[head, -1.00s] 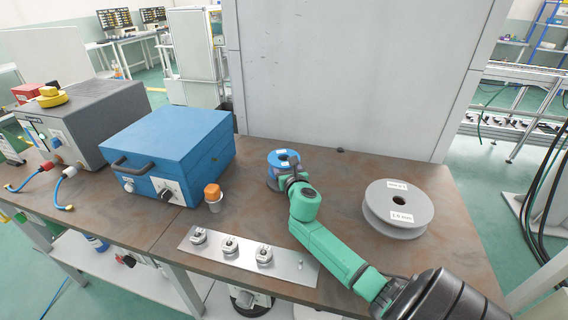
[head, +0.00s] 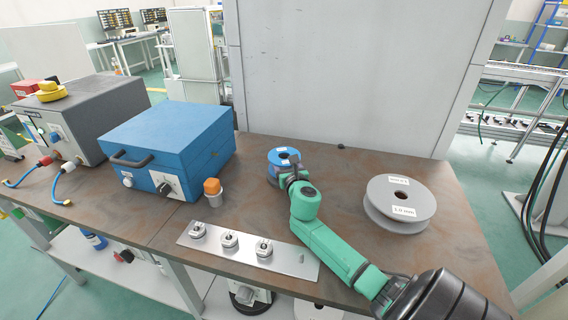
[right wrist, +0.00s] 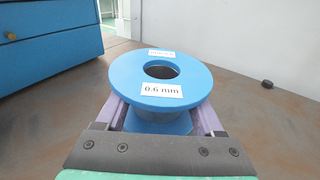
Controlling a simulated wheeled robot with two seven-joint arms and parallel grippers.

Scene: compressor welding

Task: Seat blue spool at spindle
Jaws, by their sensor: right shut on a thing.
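The blue spool (head: 284,157) is at the back middle of the brown bench, with its flanges level. In the right wrist view the spool (right wrist: 160,79) shows a round centre hole and a label reading 0.6 mm. My right gripper (right wrist: 162,118) is shut on it, one finger at each side below the top flange. The head view does not clearly show whether the spool touches the bench. My left gripper is not in view.
A grey spool (head: 400,204) lies at the right. The metal plate (head: 287,262) carries several small clamped parts at the front. An orange-capped bottle (head: 213,193) and a blue box (head: 168,143) stand to the left. A grey wall panel (head: 350,80) rises behind the bench.

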